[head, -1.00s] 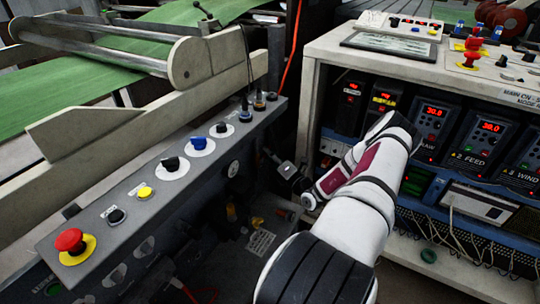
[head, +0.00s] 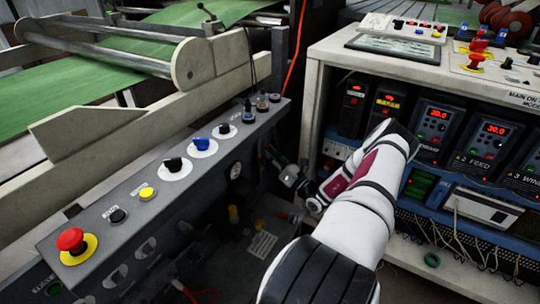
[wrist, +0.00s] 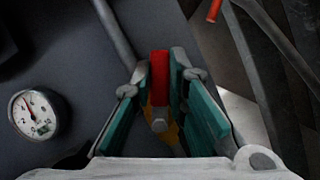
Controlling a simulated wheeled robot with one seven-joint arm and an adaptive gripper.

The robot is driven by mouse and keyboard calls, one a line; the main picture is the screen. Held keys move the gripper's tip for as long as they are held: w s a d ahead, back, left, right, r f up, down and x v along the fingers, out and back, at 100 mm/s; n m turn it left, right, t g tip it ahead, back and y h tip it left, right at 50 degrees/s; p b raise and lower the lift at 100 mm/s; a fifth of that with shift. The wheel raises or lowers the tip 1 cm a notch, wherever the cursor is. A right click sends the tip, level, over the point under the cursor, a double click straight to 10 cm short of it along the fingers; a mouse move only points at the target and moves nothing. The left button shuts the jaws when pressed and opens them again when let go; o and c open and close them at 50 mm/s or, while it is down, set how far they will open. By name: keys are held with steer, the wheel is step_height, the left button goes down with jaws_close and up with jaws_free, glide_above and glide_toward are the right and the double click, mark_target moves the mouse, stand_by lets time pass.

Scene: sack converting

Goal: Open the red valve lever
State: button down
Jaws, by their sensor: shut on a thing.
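The red valve lever (wrist: 160,78) stands between the teal-padded fingers of my gripper (wrist: 160,70) in the wrist view. My gripper is shut on it. A grey bolt head shows at the lever's near end, with a yellowish valve part (wrist: 174,136) partly visible below. In the head view, my gripper (head: 277,162) is small and dark against the side of the grey control panel, beyond my white arm. The lever cannot be made out there.
A round gauge (wrist: 36,115) is left of my gripper, on the dark panel wall. The grey console (head: 190,165) with knobs and a red stop button (head: 70,240) stands left. A cabinet with lit red displays (head: 438,115) stands close on the right of my arm.

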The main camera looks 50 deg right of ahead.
stand_by(0.4)
steer(key=c, duration=1.6)
jaws_free()
steer(key=shift+o, duration=0.2)
steer(key=v, duration=1.2)
steer(key=shift+f, duration=0.1)
steer(key=shift+c, duration=0.2)
